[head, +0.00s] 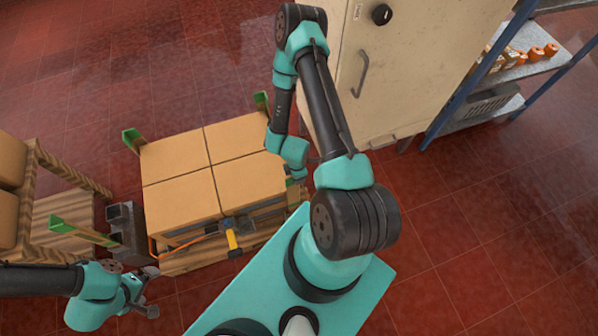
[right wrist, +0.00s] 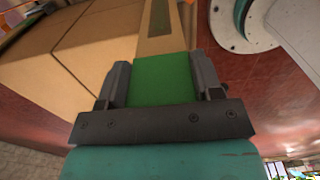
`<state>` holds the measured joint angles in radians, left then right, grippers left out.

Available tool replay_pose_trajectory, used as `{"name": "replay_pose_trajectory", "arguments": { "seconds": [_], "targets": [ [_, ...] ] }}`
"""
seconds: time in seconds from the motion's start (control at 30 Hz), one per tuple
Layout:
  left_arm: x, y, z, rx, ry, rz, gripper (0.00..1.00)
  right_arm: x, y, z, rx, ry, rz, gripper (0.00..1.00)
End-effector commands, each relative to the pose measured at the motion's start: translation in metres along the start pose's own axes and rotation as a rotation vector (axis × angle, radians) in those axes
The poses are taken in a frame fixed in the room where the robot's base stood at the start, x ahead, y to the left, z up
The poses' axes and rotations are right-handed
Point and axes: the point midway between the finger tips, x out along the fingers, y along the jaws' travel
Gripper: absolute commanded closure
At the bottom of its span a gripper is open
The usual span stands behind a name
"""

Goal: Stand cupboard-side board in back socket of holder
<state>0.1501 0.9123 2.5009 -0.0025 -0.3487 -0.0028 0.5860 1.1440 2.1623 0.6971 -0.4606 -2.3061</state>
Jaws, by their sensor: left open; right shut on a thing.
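My right gripper (right wrist: 162,85) is shut on the green end of a board (right wrist: 165,80); the board's wooden part runs away from the jaws beside the cartons. In the head view a bit of green (head: 297,174) shows at that gripper, on the cupboard side of the stack; the arm hides most of the board. The dark holder (head: 131,240) stands at the left of the cartons. Another green-ended board (head: 85,232) appears to stand at the holder; which socket, I cannot tell. My left gripper (head: 147,292) is open and empty, below the holder in the picture.
Cartons (head: 180,155) stand on a pallet, with green board ends (head: 132,141) at the back corners. A yellow-black tool (head: 232,232) and orange strap are at the front. A beige cupboard (head: 415,60) stands close behind my right arm. A wooden rack (head: 60,170) is at left.

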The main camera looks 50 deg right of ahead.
Motion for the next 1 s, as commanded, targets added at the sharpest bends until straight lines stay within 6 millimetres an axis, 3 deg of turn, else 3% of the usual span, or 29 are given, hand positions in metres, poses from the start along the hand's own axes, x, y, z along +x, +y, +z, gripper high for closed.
{"name": "replay_pose_trajectory", "arguments": {
  "seconds": [0.33,0.7,1.0],
  "targets": [
    [0.000,0.000,0.000,0.000,0.000,0.000,0.11,0.002,0.000,0.000,-0.001,0.000,0.000,0.64],
    [0.000,0.000,0.000,0.000,0.000,0.000,0.11,0.037,0.002,-0.007,-0.015,0.000,0.000,0.64],
    [0.000,0.000,0.000,0.000,0.000,0.000,0.11,0.038,0.003,-0.008,-0.016,0.000,0.000,0.64]
  ]
}}
